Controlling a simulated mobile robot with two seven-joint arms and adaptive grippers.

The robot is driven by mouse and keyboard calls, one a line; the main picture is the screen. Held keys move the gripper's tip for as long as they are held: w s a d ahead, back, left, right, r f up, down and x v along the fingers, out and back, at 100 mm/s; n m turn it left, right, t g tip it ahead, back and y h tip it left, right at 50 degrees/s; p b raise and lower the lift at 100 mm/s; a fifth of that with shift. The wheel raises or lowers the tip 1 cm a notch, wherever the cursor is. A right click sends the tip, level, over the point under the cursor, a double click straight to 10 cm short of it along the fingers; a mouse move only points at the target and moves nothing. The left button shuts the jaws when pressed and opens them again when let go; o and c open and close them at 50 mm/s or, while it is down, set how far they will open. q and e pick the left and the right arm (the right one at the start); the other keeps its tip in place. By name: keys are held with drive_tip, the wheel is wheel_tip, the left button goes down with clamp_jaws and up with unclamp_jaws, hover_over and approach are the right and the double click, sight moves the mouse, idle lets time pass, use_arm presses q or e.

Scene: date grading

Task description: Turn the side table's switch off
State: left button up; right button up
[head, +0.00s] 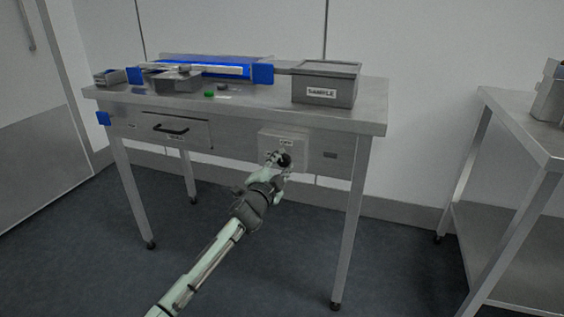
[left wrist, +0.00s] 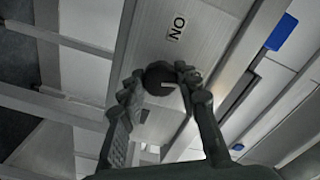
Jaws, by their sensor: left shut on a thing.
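The switch box (head: 270,141) is a light panel on the front apron of the metal side table (head: 372,117). A dark round knob (head: 285,160) sits on it. My left gripper (head: 279,163) reaches up to the box and is shut on the knob. In the left wrist view the knob (left wrist: 160,78) lies between the two fingers (left wrist: 158,95), and an "ON" label (left wrist: 176,26) shows beside it on the box. The fingers hide part of the knob, and I cannot tell its exact setting. My right gripper is not in view.
On the tabletop are a grey box labelled "SAMPLE" (head: 325,92), a blue-ended device (head: 263,74) and a small green object (head: 209,94). A drawer with a black handle (head: 171,129) is left of the switch. Another metal table (head: 520,125) stands at right. The floor between is clear.

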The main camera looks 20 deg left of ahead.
use_arm(q)
drive_tip(key=shift+m, duration=1.4)
drive_tip(key=o, duration=1.2)
drive_tip(key=shift+c, duration=0.2)
drive_tip(key=s, duration=1.2)
drive_tip(key=shift+a, duration=0.2)
